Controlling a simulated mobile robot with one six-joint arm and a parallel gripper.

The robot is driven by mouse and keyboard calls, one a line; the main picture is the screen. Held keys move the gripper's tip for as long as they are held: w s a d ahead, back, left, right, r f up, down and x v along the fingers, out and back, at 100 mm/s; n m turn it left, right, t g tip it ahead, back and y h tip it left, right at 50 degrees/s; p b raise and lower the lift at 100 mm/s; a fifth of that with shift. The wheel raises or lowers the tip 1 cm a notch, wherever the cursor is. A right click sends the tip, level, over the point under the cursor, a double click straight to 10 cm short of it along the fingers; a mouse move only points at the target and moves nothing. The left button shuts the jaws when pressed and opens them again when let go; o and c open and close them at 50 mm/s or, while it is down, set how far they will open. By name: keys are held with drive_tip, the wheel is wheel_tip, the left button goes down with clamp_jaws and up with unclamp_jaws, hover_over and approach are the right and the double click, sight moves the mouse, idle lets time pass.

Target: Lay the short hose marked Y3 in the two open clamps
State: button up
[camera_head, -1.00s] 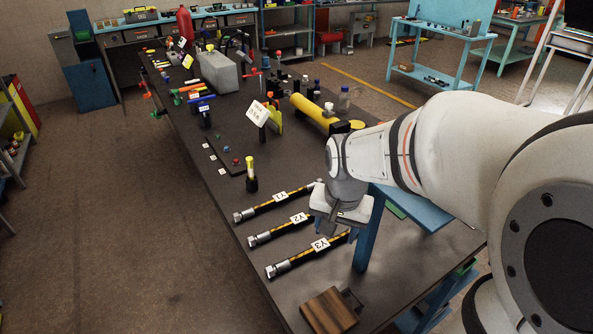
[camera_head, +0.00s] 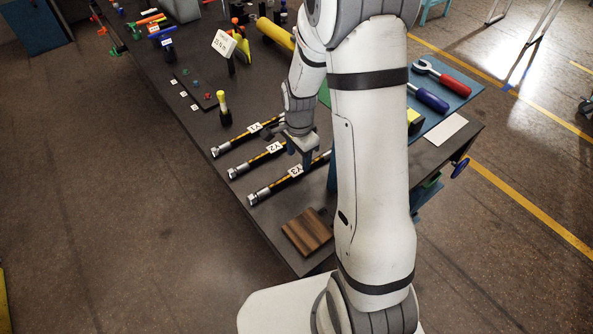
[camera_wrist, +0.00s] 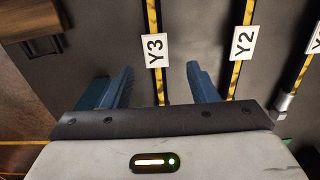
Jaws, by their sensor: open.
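The short hose marked Y3 (camera_head: 272,187) is black with a yellow stripe and metal end fittings, and lies on the dark table. Its white Y3 tag (camera_wrist: 154,50) shows in the wrist view. My gripper (camera_wrist: 158,70) is open, with one blue finger on each side of the Y3 hose's line, and holds nothing. In the head view my gripper (camera_head: 301,160) hangs above the right part of the Y3 hose; the height gap is hard to judge. I cannot make out the two open clamps in either current view.
Hoses Y2 (camera_head: 250,162) and Y1 (camera_head: 232,141) lie alongside Y3, farther back. A wooden block (camera_head: 308,232) sits near the table's front corner. A yellow-topped bottle (camera_head: 223,108) stands beyond Y1. A blue board with tools (camera_head: 450,82) is at right.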

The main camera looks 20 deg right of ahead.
sight(298, 169)
drive_tip(key=shift+s+a+f+p, duration=0.15)
drive_tip(key=shift+f+p, duration=0.15)
drive_tip(key=shift+f, duration=0.8)
drive_tip(key=shift+s+d+f+p, duration=0.15)
drive_tip(key=shift+f+p, duration=0.1)
drive_tip(key=shift+f, duration=0.85)
drive_tip(key=shift+a, duration=0.1)
drive_tip(key=shift+c, duration=0.3)
clamp_jaws()
